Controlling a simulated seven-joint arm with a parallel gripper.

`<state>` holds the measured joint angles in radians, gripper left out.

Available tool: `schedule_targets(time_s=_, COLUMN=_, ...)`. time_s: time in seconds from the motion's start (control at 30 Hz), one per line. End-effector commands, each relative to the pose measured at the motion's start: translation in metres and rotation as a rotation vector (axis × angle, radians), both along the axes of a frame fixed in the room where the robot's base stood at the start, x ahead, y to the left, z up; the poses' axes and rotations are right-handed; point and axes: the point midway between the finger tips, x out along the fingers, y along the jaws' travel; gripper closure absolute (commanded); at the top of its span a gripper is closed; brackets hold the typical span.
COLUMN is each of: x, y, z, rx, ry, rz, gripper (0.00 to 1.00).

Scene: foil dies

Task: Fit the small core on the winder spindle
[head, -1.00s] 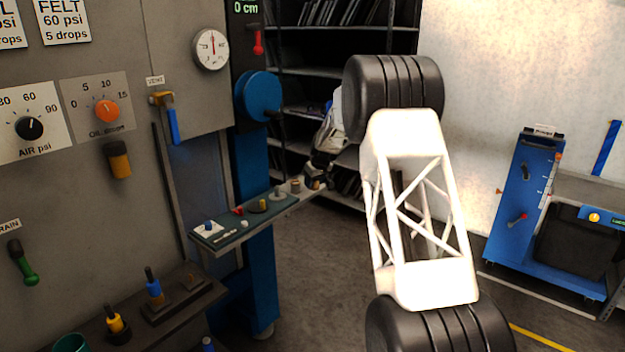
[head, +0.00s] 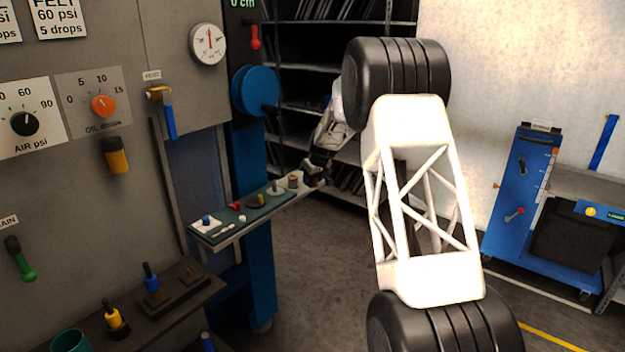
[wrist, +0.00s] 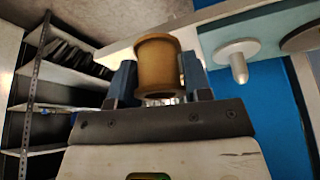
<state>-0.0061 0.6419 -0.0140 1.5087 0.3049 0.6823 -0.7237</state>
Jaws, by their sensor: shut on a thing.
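My gripper (wrist: 158,82) has its two blue fingers shut on the small core (wrist: 158,62), a tan-brown hollow cylinder whose open end faces the wrist camera. In the head view, my gripper (head: 306,178) is at the far right end of a narrow shelf, with the core (head: 293,181) at its left side. A grey disc with a short peg (wrist: 238,60) is to the right of the core in the wrist view, apart from it; it also shows on the shelf in the head view (head: 277,187). I cannot tell which part is the winder spindle, or whether the core touches the shelf.
The narrow shelf (head: 212,238) carries several small parts on a green mat. A blue wheel (head: 256,90) is above it on a blue column (head: 262,275). A dark rack (head: 290,60) stands behind. A blue machine (head: 520,190) is at the right, with open floor between.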

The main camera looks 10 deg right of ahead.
Motion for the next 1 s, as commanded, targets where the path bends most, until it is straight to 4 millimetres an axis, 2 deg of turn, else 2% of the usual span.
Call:
schedule_targets(time_s=0.2, x=0.001, y=0.003, z=0.001, rx=0.000, ry=0.000, rz=0.000, gripper=0.78)
schedule_targets(time_s=0.37, x=0.005, y=0.018, z=0.005, rx=0.000, ry=0.000, rz=0.003, gripper=0.78)
schedule_targets(time_s=0.47, x=0.009, y=0.036, z=0.011, rx=-0.001, ry=0.000, rz=0.004, gripper=0.78)
schedule_targets(time_s=0.8, x=0.023, y=0.115, z=0.036, rx=0.001, ry=0.000, rz=0.004, gripper=0.78)
schedule_targets(time_s=1.0, x=0.027, y=0.142, z=0.045, rx=0.000, ry=-0.001, rz=0.001, gripper=0.78)
